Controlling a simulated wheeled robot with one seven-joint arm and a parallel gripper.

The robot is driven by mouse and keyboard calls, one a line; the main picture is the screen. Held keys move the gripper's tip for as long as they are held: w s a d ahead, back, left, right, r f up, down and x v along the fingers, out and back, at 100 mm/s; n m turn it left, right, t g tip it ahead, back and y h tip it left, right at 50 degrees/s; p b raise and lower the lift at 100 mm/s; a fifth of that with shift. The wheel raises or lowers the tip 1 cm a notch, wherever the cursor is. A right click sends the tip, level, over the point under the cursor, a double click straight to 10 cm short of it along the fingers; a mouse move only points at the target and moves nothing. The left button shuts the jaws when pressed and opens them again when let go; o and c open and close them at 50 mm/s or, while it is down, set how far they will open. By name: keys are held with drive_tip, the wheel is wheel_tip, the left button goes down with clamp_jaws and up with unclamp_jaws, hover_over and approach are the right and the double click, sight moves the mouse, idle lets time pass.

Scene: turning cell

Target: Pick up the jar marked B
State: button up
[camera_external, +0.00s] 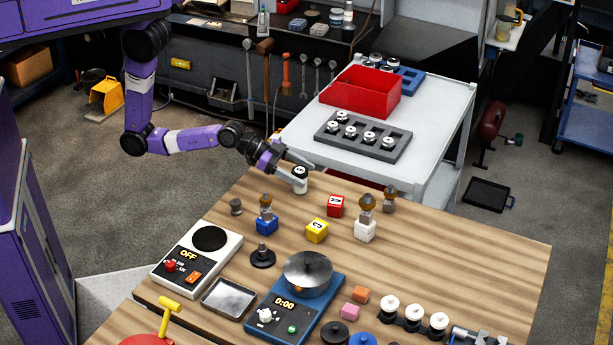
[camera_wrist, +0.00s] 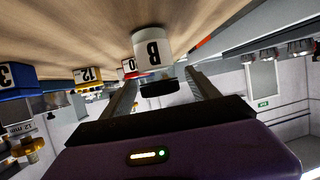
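The jar marked B (camera_wrist: 152,50) is a white jar with a dark lid. It shows upside down in the wrist view, its letter facing me, upright on the wooden table. In the external view the small white jar (camera_external: 300,185) stands near the table's back left edge. My gripper (camera_external: 296,171) reaches over the edge with its fingers around the jar, level with its upper part. In the wrist view the two fingers of my gripper (camera_wrist: 163,75) lie either side of the jar, with a gap visible beside the lid. The gripper looks open.
A red block (camera_external: 335,205), a yellow block (camera_external: 317,231), a blue block (camera_external: 266,226) and a white block (camera_external: 365,231) stand nearby on the table (camera_external: 470,265). A white cart (camera_external: 430,140) with a red bin (camera_external: 360,93) and a grey tray (camera_external: 400,151) stands behind.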

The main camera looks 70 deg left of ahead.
drive_tip(key=c, duration=1.4)
